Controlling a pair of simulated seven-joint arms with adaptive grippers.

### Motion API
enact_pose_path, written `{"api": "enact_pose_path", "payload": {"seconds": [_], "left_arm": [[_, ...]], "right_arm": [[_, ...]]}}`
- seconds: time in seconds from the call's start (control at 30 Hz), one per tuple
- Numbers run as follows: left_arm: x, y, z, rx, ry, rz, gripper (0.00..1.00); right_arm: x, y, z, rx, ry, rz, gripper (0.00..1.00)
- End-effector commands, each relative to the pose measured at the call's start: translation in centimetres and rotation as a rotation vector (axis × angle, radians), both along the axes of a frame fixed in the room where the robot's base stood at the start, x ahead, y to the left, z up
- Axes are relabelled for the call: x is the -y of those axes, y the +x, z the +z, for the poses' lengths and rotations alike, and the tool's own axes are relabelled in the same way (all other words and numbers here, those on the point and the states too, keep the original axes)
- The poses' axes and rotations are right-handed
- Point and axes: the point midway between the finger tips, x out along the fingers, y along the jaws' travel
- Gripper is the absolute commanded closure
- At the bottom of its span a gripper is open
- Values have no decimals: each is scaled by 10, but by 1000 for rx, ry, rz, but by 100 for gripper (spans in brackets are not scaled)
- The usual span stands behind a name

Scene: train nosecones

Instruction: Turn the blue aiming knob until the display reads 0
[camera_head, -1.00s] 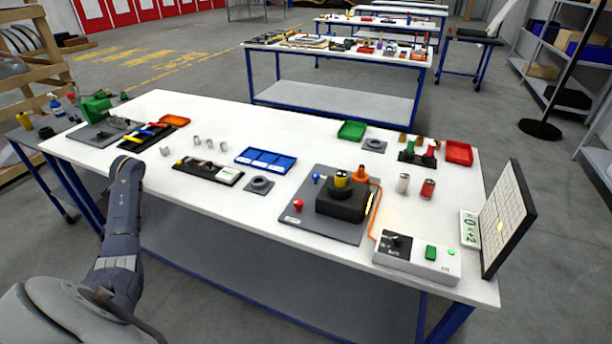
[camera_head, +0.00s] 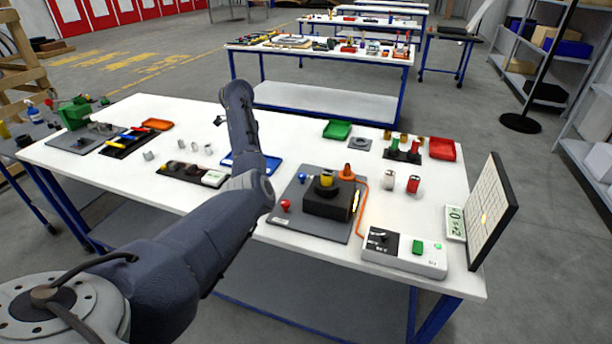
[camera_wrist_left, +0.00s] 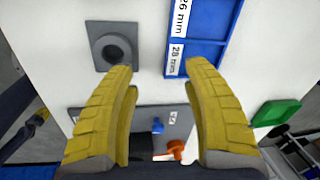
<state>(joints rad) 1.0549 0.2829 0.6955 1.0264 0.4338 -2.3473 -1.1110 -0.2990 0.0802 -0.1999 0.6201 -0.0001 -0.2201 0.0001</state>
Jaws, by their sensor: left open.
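The blue aiming knob (camera_head: 302,177) stands on the grey plate (camera_head: 335,230), left of a black block (camera_head: 328,204) with a yellow-and-black cylinder on top. In the left wrist view the blue knob (camera_wrist_left: 158,126) shows between the yellow fingers. My left gripper (camera_wrist_left: 160,70) is open and empty, and its fingers appear apart from the knob. In the head view the arm rises over the table and the fingers cannot be made out. The white display (camera_head: 455,224) stands by the grid panel at the right; its small digits are hard to read. My right gripper is not in view.
A red knob (camera_head: 285,205) and an orange cone (camera_head: 347,172) are on the same plate. A blue tray (camera_wrist_left: 222,55) and a grey ring base (camera_wrist_left: 108,47) lie near the fingers. A control box (camera_head: 405,252) with a green button stands at the front right.

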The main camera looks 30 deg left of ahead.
Motion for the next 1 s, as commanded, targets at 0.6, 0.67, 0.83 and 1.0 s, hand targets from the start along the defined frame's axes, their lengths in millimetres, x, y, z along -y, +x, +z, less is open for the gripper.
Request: {"api": "enact_pose_path", "payload": {"seconds": [0.6, 0.67, 0.83, 1.0], "left_arm": [[170, 51, 105, -157, 27, -968, 50], [170, 51, 100, -159, 28, -971, 50], [169, 50, 76, -161, 28, -968, 50], [168, 51, 59, -160, 30, -965, 50]], "right_arm": [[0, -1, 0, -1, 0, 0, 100], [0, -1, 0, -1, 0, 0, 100], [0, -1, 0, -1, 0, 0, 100], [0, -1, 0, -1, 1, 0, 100]]}}
